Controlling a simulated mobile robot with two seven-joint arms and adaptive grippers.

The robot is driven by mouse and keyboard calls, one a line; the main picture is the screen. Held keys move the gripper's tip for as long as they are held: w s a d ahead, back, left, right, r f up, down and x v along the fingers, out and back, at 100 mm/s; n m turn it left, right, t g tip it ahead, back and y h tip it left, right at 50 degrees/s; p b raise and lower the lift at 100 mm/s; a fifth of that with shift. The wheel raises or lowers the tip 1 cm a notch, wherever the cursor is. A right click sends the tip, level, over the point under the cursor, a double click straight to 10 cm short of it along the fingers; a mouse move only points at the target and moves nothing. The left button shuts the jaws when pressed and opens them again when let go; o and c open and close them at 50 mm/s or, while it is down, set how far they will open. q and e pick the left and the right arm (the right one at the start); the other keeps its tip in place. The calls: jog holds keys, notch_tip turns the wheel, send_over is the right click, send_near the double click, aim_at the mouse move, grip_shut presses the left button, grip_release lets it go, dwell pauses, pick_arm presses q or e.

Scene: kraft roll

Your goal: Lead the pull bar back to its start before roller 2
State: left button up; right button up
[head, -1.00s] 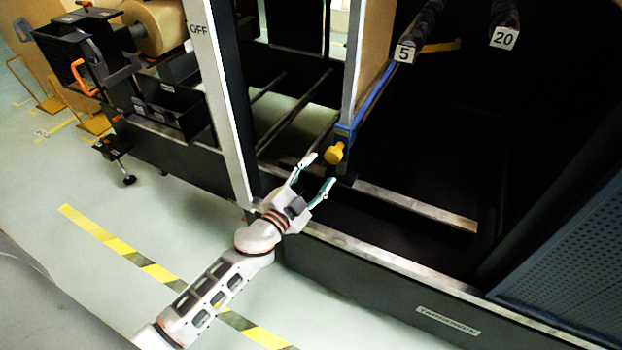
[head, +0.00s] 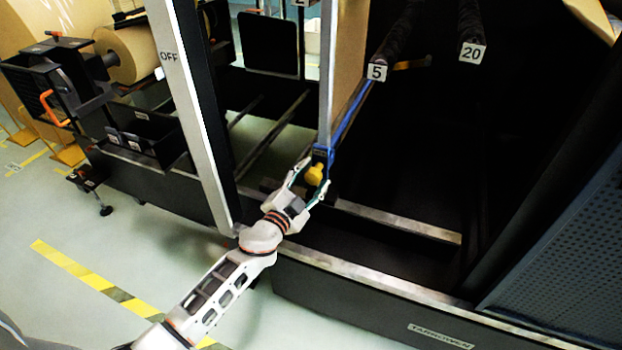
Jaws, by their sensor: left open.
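The pull bar shows as a blue bar (head: 348,117) running back along the lower edge of the brown paper web (head: 351,60). At its near end is a yellow knob (head: 315,175). My left gripper (head: 309,177) is open, with one finger on each side of the knob; I cannot tell whether they touch it. Rollers labelled 5 (head: 377,73) and 20 (head: 472,52) show behind and to the right. I cannot make out roller 2. My right gripper is not in view.
The machine's metal-edged front rail (head: 370,279) runs below the gripper. A kraft roll (head: 127,54) sits at the upper left. The floor in front is clear.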

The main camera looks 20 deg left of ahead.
pick_arm(q)
grip_shut()
jog(key=shift+s+d+f, duration=0.1)
jog(key=shift+d+f, duration=0.2)
jog(key=shift+d, duration=0.1)
jog(key=d+b, duration=0.1)
jog(key=d, duration=0.1)
jog(key=d+f, duration=0.1)
jog(key=d, duration=0.1)
jog(key=shift+s+d+f+b, duration=0.1)
jog(key=shift+d+f+b, duration=0.05)
jog(key=shift+d+b, duration=0.15)
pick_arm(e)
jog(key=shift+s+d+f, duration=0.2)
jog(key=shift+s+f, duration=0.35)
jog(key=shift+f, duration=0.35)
pick_arm(q)
jog(key=shift+a, duration=0.1)
